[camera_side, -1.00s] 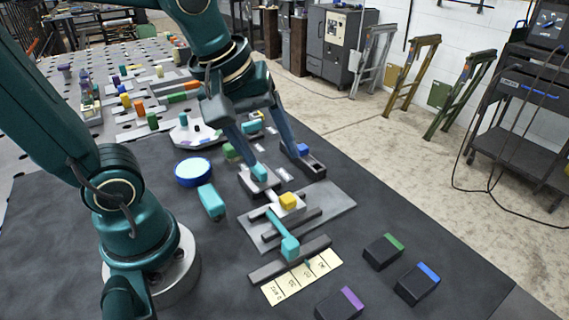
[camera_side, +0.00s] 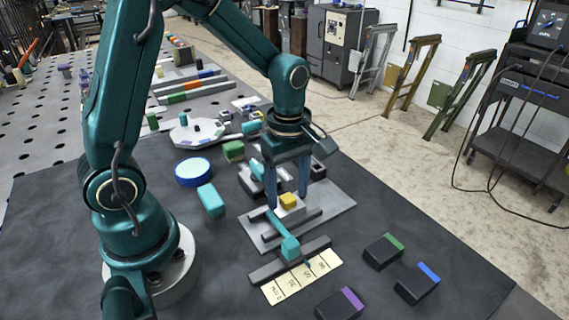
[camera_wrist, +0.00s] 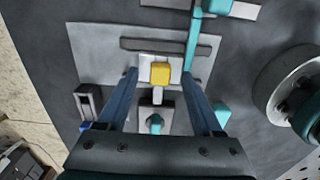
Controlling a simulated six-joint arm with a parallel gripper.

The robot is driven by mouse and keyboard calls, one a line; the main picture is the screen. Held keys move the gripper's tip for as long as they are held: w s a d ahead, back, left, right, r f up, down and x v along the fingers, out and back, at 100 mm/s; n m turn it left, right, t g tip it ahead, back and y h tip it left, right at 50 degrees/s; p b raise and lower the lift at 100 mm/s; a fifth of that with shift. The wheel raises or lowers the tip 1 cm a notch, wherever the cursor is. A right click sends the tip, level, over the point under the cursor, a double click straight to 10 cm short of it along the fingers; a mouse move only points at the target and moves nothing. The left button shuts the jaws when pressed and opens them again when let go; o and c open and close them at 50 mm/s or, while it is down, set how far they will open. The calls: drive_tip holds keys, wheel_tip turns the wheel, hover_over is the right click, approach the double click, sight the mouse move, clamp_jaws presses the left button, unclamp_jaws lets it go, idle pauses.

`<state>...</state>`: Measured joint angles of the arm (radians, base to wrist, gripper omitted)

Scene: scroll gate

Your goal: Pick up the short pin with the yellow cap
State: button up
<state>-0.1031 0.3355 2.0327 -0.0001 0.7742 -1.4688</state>
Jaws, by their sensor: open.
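The yellow cap (camera_side: 288,200) sits on a white block (camera_side: 291,209) on the grey plate (camera_side: 335,212). In the wrist view the yellow cap (camera_wrist: 160,74) is near the middle, on the white block (camera_wrist: 146,77). The pin's shaft is hidden. My gripper (camera_side: 288,201) is over the plate with its two fingers apart, one to each side of the cap in the side view. In the wrist view my gripper (camera_wrist: 159,75) also has a finger on each side of the cap, with visible space between. Finger height against the cap is hard to tell.
A teal handle (camera_side: 290,248) and rod lie beside the block, near dark rails (camera_side: 268,268) and a labelled strip (camera_side: 302,277). Black blocks with green (camera_side: 383,251), blue (camera_side: 417,284) and purple (camera_side: 340,304) stripes lie at the front. A teal-capped piece (camera_wrist: 155,123) stands close by.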

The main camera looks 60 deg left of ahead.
drive_tip(key=shift+f, duration=0.5)
clamp_jaws()
